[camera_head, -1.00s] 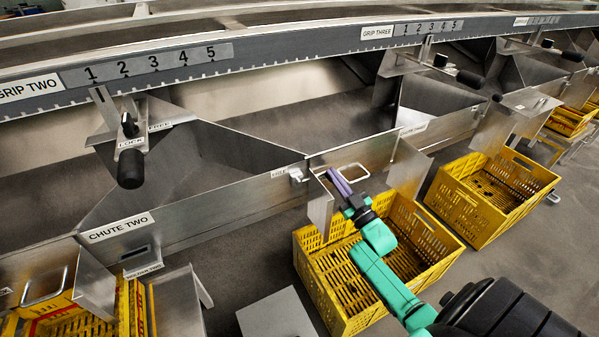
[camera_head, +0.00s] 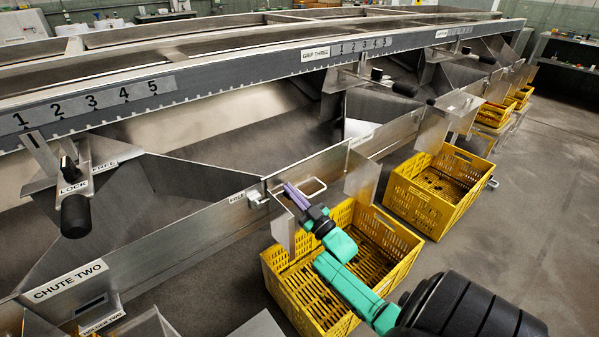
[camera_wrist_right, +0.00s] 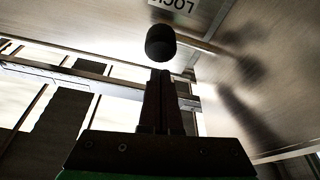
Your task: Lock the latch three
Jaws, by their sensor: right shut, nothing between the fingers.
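Latch three, under the GRIP THREE scale in the head view, has a black handle (camera_head: 404,89) on a metal bracket (camera_head: 350,78). Its lock label is too small to read there. My right gripper (camera_head: 290,188), with purple fingers, is shut and empty beside a metal gate plate, over the front of a yellow crate. In the right wrist view the shut fingers (camera_wrist_right: 160,76) point at a black knob (camera_wrist_right: 160,43) with an upside-down LOCK label (camera_wrist_right: 174,5) behind it. Any contact with the knob cannot be told. My left gripper is out of view.
Another latch (camera_head: 76,212), marked LOCK and FREE, stands at left above the CHUTE TWO panel (camera_head: 66,281). A yellow crate (camera_head: 395,270) lies under my right arm; another crate (camera_head: 437,215) stands farther right. Open floor lies at right.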

